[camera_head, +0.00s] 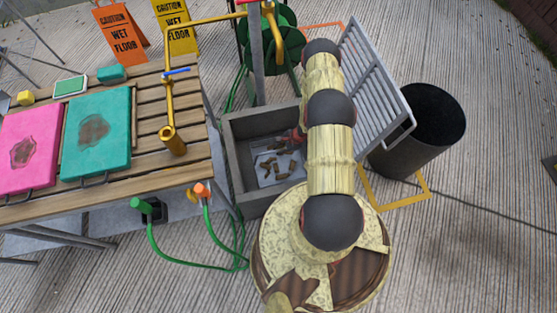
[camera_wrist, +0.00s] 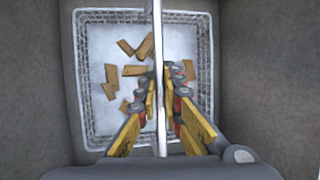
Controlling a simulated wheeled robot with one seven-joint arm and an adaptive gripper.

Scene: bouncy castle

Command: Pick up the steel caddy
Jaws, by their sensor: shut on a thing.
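The steel caddy (camera_wrist: 204,45) is a wire-mesh basket with a pale floor and a bar handle running across its middle. Several brown pieces (camera_wrist: 110,74) lie inside it. It sits within the grey basin in the wrist view, and part of it (camera_head: 264,181) shows in the head view. My gripper (camera_wrist: 164,88) is shut on the caddy's handle (camera_wrist: 157,30), with a yellow-padded finger on each side. In the head view my gripper (camera_head: 291,138) is inside the basin, partly hidden by my arm. I cannot tell whether the caddy touches the basin floor.
The grey basin (camera_head: 236,158) has walls around the caddy. A slatted grey panel (camera_head: 368,95) and a dark bin (camera_head: 437,115) stand at right. A wooden slatted table (camera_head: 150,180) with pink (camera_head: 30,150) and teal (camera_head: 96,134) pads is at left. Green hoses (camera_head: 185,262) lie on the ground.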

